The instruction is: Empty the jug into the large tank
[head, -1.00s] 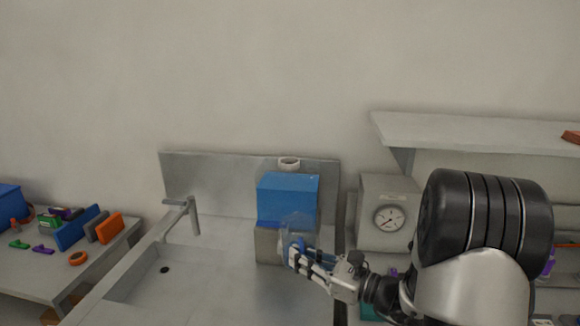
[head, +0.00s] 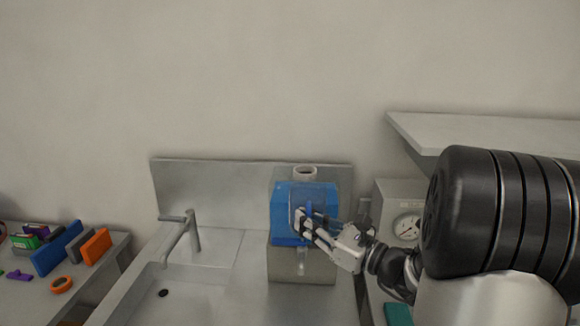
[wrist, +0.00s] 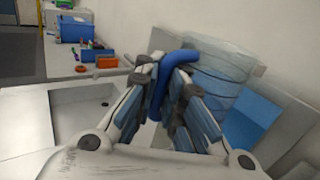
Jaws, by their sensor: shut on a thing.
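My gripper (head: 306,224) is shut on the blue handle (wrist: 165,85) of the clear jug (wrist: 218,70). The jug's see-through body stands beside the fingers in the wrist view, with a bluish tint lower down. Its outline is hard to make out in the head view. The large tank (head: 283,198) is a clear box with blue contents and a pale round neck (head: 305,172) on top. It sits on a grey block (head: 315,268) beside the sink. My gripper is in front of the tank in the head view and hides part of it. Contact between jug and tank cannot be told.
A sink (head: 160,293) with a faucet (head: 185,232) lies to the left. A dial instrument (head: 405,228) stands to the right under a shelf (head: 480,130). A side table at far left holds several coloured items, including an orange block (head: 95,247).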

